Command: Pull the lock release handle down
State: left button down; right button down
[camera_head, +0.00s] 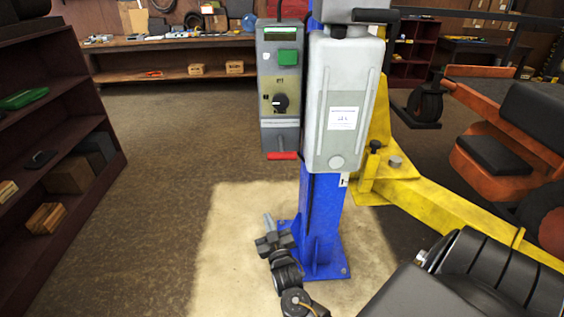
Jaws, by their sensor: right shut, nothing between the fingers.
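A grey control box (280,85) is mounted on the left side of the blue lift column (320,215). It has a green button (287,57) and a black rotary knob (280,102). The red lock release handle (283,156) sticks out at the bottom of the box. My right gripper (269,222) is low in front of the column foot, well below the handle and apart from it. Its fingers are shut and empty, pointing up. My left gripper is not in view.
A white tank (341,105) is fixed to the column, right of the box. A yellow lift arm (440,208) runs right from the column. A dark shelf (60,160) stands at left, and a workbench (180,60) at the back. The floor left of the column is clear.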

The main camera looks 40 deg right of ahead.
jog(key=s+d+r+m+h, duration=0.1)
jog(key=r+m+h, duration=0.2)
jog(key=r, duration=0.5)
jog(key=s+d+r+m+t+h, duration=0.1)
jog(key=r+h, duration=0.3)
jog(key=r, duration=0.5)
jog(key=shift+s+d+m, duration=0.6)
jog(key=shift+d+m, duration=0.15)
jog(key=shift+m, duration=0.15)
jog(key=shift+w+r, duration=0.1)
jog(key=shift+r, duration=0.05)
notch_tip(320, 180, up, 5)
jog(key=p, duration=0.4)
send_over(282, 158)
jog(key=s+a, duration=0.1)
jog(key=s, duration=0.1)
jog(key=shift+w+f, duration=0.15)
jog(key=shift+f, duration=0.5)
jog(key=shift+w+f, duration=0.15)
jog(key=shift+f, duration=0.45)
jog(key=shift+w+f, duration=0.1)
jog(key=shift+f, duration=0.7)
